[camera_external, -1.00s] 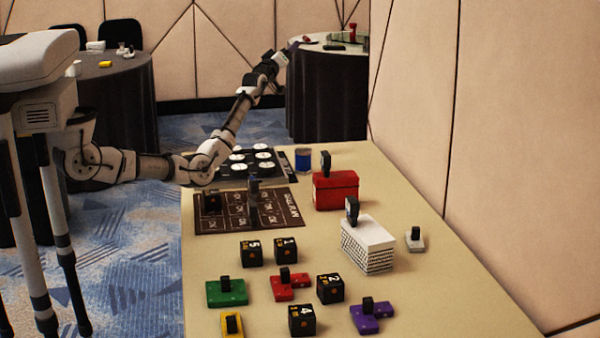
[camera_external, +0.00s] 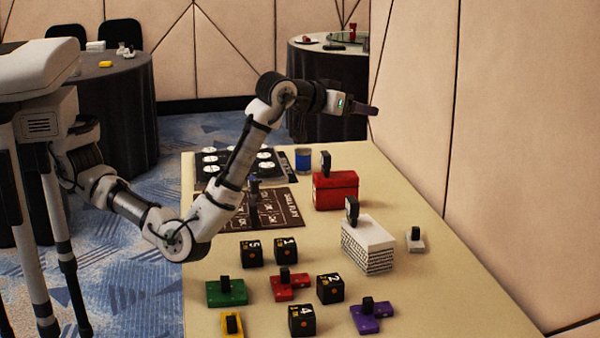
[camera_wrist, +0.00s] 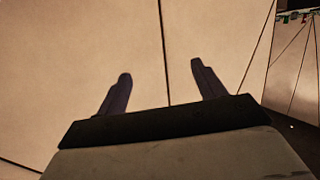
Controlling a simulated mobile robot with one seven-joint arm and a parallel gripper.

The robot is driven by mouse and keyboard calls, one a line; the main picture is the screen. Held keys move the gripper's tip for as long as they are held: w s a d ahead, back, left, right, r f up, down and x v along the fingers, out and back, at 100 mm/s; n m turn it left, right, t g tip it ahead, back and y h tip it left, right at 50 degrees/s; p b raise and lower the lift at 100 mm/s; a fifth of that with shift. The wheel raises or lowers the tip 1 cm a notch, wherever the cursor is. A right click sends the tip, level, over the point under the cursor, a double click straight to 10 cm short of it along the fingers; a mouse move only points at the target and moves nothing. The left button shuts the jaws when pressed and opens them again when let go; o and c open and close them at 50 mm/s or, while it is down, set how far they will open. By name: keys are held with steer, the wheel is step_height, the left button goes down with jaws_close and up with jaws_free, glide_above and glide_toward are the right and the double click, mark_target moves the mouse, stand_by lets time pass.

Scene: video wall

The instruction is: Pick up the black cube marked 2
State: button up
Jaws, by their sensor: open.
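The black cube marked 2 (camera_external: 331,289) sits on the table near its front, right of the red puzzle piece and up-right of the cube marked 4. My gripper (camera_external: 372,110) is raised high above the far part of the table, pointing right toward the wall, well away from the cube. In the wrist view my gripper (camera_wrist: 160,80) shows two dark fingers spread apart with nothing between them, only the beige wall behind. The cube is not in the wrist view.
Near the cube are black cubes marked 4 (camera_external: 302,321), 1 (camera_external: 284,252) and 5 (camera_external: 251,254), and red (camera_external: 290,288), green (camera_external: 226,293), purple (camera_external: 371,317) and yellow (camera_external: 233,325) pieces. The table's (camera_external: 455,300) right side is bare.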

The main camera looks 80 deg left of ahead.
steer(key=s+d+f+m+g+h+b, duration=0.25)
steer(key=s+d+f+g, duration=0.3)
steer(key=d+f, duration=0.6)
steer(key=m+g+h, duration=0.2)
steer(key=g+h, duration=0.1)
glide_toward(329, 279)
steer(key=x, duration=0.3)
steer(key=b+x, duration=0.1)
steer(key=x, duration=0.1)
steer(key=shift+s+a+f, duration=0.15)
steer(key=shift+s+a, duration=0.05)
steer(key=shift+a, duration=0.05)
steer(key=shift+d+x, duration=0.15)
steer(key=shift+x, duration=1.4)
steer(key=shift+d+x, duration=0.1)
steer(key=shift+x, duration=1.45)
steer(key=shift+w, duration=0.1)
steer(key=c, duration=1.1)
steer(key=shift+r, duration=0.2)
